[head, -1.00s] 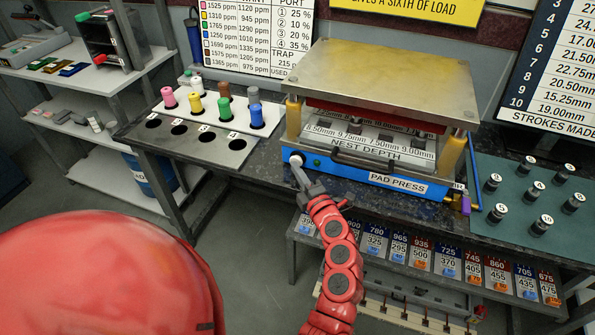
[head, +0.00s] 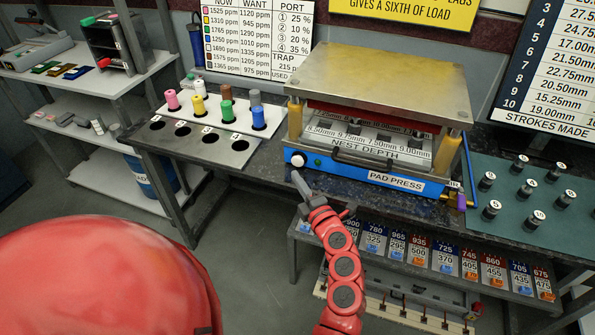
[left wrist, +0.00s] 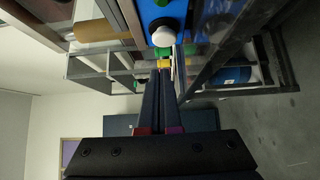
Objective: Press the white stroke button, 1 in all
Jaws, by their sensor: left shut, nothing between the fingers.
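The white stroke button (head: 298,159) is a round white knob on the left end of the blue front of the pad press (head: 350,172). In the left wrist view the white button (left wrist: 163,37) shows just beyond my fingertips. My left gripper (head: 296,175) is shut and empty, just in front of and below the button. A small gap shows between the left fingertips (left wrist: 166,72) and the button. My right gripper is not in view.
A small green button (head: 317,162) sits right of the white one. A rack with coloured bottles (head: 227,108) stands to the left. Black cylinders (head: 527,187) stand on a green mat at right. A tagged shelf (head: 400,246) lies below. The floor at left is free.

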